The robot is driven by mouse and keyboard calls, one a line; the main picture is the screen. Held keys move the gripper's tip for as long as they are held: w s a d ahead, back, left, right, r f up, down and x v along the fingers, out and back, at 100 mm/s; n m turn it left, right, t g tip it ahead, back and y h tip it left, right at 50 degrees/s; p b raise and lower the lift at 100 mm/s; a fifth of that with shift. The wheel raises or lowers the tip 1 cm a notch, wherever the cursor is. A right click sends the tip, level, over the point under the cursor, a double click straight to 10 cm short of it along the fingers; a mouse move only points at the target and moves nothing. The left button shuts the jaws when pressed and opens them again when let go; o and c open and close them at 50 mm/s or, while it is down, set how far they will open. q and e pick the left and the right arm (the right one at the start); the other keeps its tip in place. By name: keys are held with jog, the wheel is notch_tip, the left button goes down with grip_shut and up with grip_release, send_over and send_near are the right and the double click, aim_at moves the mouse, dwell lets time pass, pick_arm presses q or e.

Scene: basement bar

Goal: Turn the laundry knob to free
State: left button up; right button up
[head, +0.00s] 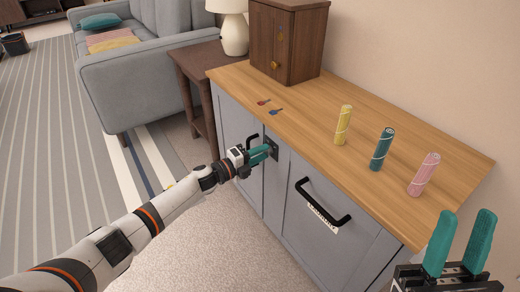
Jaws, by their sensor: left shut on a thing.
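The laundry knob sits on the front of the grey cabinet (350,235), on a small dark plate (273,148) between the two door handles. My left gripper (266,151) is at this plate with its teal fingers shut on the knob. The fingers cover the knob, so its turned position cannot be told. My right gripper (460,243) is at the lower right, in front of the cabinet, with its two teal fingers apart and nothing between them.
A black handle (325,208) with a label is on the right door. A side table (198,70) and sofa are left.

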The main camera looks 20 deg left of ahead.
pick_arm(q)
jog(key=shift+a+n+p, duration=0.1)
jog(key=shift+n+p, duration=0.6)
jog(key=shift+n, duration=1)
pick_arm(e)
jog(key=w+f+g+h, duration=0.1)
jog(key=w+f+g, duration=0.2)
jog(key=w+g, duration=0.1)
jog(key=shift+w+a+f+g+h, duration=0.35)
jog(key=shift+w+a+g+h, duration=0.1)
jog(key=shift+w, duration=0.45)
pick_arm(q)
jog(key=o, duration=1)
jog(key=shift+c, duration=0.2)
jog(key=shift+s, duration=0.1)
